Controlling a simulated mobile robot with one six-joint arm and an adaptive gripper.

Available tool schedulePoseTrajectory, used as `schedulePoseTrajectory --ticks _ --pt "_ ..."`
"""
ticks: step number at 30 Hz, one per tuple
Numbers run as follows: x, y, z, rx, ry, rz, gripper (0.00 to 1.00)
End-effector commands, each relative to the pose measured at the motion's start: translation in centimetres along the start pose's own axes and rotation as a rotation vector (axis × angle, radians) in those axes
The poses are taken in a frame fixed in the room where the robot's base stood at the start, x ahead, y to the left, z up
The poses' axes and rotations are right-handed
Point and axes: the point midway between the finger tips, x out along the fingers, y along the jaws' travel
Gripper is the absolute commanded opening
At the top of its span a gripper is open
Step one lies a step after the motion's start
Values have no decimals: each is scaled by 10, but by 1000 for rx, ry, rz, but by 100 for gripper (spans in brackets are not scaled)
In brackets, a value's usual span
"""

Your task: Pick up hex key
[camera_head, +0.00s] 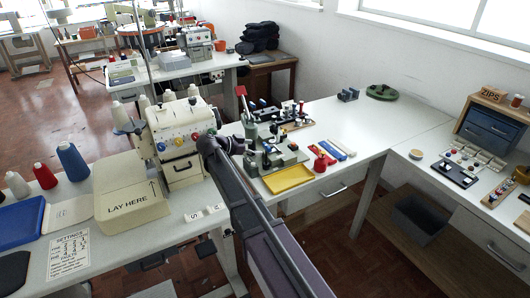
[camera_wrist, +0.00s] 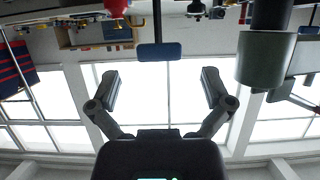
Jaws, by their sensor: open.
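I cannot single out a hex key for certain. In the wrist view, which appears upside down, a blue block-like handle on a thin dark shaft (camera_wrist: 160,52) shows between and beyond the fingertips; it may be the hex key. My gripper (camera_wrist: 160,88) is open, its two fingers wide apart with nothing between the pads. In the head view my gripper (camera_head: 238,146) is small and dark beside the cream machine, near the cluttered tool fixtures (camera_head: 270,150). The arm covers part of that area.
A cream sewing machine (camera_head: 178,130) stands left of the fixtures. A yellow tray (camera_head: 289,179) lies in front of them, with a red object (camera_head: 322,160) to its right. A grey-green cylinder (camera_wrist: 265,60) is close on the wrist view's right. The white table (camera_head: 365,118) is mostly clear farther right.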

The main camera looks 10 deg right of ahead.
Motion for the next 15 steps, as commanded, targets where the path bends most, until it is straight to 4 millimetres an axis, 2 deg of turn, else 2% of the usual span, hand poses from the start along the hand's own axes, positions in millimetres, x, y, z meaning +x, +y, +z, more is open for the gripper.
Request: schedulePoseTrajectory --ticks 8,15 --pt "3 0 0 0 0 1 100" --pt "27 3 0 2 0 2 100"
